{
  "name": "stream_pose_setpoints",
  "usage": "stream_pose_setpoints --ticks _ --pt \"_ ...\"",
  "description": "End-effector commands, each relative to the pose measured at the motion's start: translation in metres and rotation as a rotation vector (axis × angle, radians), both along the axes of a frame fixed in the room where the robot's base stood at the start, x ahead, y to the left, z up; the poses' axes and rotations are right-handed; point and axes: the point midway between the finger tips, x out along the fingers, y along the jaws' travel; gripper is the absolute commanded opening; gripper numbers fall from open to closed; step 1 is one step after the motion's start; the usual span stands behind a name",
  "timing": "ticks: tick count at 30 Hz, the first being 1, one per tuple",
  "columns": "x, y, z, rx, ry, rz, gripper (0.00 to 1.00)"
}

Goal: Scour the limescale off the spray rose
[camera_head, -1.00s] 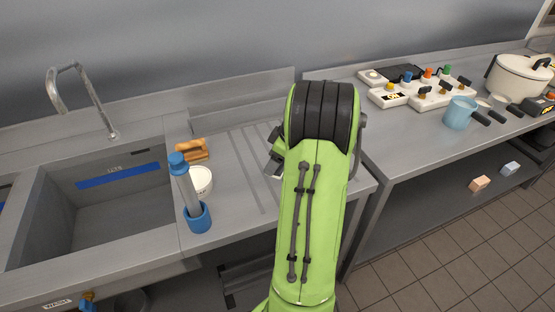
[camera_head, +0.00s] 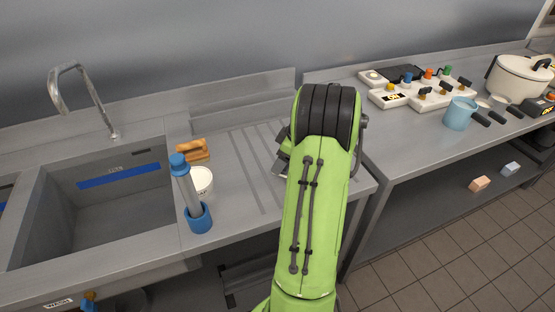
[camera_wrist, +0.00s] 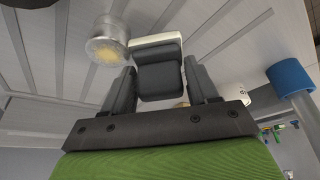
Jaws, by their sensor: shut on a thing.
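My gripper (camera_wrist: 160,85) is shut on a dark grey block with a pale edge (camera_wrist: 158,72), apparently a scouring pad. A short metal cylinder (camera_wrist: 107,42) with a yellowish patch on its round face, likely the spray rose, is beside the block's upper left corner in the wrist view. They look very close; I cannot tell whether they touch. In the head view my green arm reaches over the ribbed drainboard (camera_head: 238,172) and hides the rose and most of the gripper.
A blue-capped grey wand (camera_head: 187,185) stands in a blue holder (camera_head: 199,218) by a white tub (camera_head: 200,181). A wooden-backed brush (camera_head: 192,151) lies behind. The sink (camera_head: 110,205) is left; a counter with switch boxes (camera_head: 420,92) and a blue pot (camera_head: 459,113) is right.

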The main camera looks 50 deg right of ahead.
Motion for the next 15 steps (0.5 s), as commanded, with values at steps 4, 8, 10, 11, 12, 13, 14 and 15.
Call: stream_pose_setpoints --ticks 4,8,10,11,12,13,14,15 --pt "-0.002 -0.016 0.003 0.000 0.001 -0.002 0.22" --pt "-0.003 -0.024 0.002 -0.001 0.000 -0.001 0.22" --pt "-0.004 -0.025 0.001 -0.001 -0.001 0.000 0.22" --pt "-0.003 -0.025 0.001 -0.001 0.000 0.000 0.22" --pt "-0.004 -0.025 0.001 -0.001 0.000 0.000 0.22" --pt "-0.004 -0.025 0.000 -0.001 0.000 -0.001 0.22" --pt "-0.004 -0.025 0.000 -0.001 0.000 -0.001 0.22" --pt "-0.004 -0.025 0.000 -0.001 0.000 -0.001 0.22"
